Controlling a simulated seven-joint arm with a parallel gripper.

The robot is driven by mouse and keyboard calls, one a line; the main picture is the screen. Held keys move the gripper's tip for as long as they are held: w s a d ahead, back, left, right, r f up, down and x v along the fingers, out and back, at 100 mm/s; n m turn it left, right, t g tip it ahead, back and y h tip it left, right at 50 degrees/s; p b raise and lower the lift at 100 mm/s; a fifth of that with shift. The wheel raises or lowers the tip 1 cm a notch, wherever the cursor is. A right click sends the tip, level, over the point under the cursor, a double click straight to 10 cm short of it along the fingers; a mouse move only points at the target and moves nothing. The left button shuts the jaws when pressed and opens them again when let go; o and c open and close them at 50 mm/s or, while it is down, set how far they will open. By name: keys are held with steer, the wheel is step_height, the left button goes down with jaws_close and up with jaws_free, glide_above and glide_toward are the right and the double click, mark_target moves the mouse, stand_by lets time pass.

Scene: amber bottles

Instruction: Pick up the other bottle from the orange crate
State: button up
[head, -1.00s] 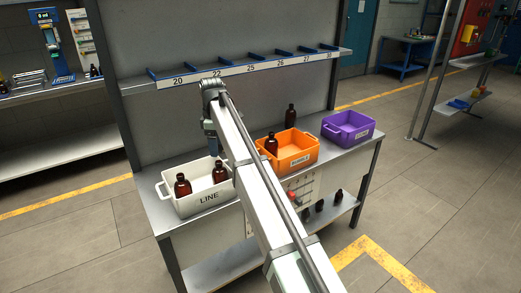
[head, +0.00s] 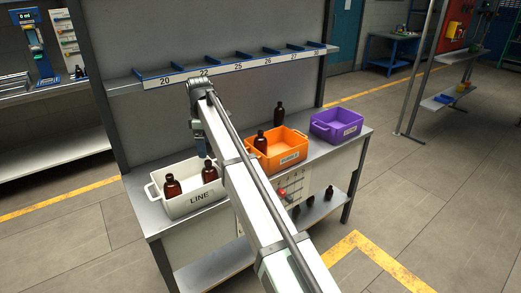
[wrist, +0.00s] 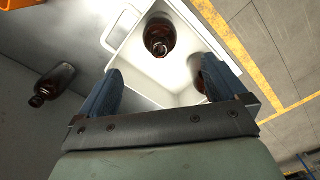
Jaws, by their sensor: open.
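The orange crate (head: 282,155) stands mid-bench. An amber bottle (head: 260,143) is upright in its left part. Another bottle (head: 278,115) stands at or just behind its back edge; I cannot tell which. My gripper (head: 200,148) is open and empty above the white LINE crate (head: 192,204), left of the orange crate. In the wrist view, one bottle (wrist: 160,38) in the white crate (wrist: 190,97) shows beyond the open fingers (wrist: 163,65). A second is partly hidden by the right finger. A dark bottle (wrist: 52,85) is on the grey surface outside that crate.
A purple crate (head: 336,125) stands right of the orange one. A shelf with numbered blue dividers (head: 240,65) runs along the back panel above the bench. Several dark bottles are on the lower shelf (head: 215,262). My arm hides part of the bench between the white and orange crates.

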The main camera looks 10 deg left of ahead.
steer(key=shift+w+d, duration=0.1)
steer(key=w+d+m, duration=0.1)
steer(key=w+d, duration=0.3)
steer(key=d, duration=0.2)
steer(key=r, duration=0.1)
glide_above(261, 131)
steer(key=shift+w+d, duration=0.1)
steer(key=shift+w, duration=0.15)
steer(key=shift+s+n, duration=0.15)
steer(key=shift+n, duration=0.15)
steer(key=shift+f, duration=0.35)
step_height(261, 131, down, 8)
steer(key=shift+r, duration=0.1)
steer(key=shift+s+a+f, duration=0.1)
steer(key=shift+a+f, duration=0.05)
steer(key=shift+f, duration=1.2)
steer(key=shift+a+f, duration=0.1)
steer(key=shift+f, duration=1.25)
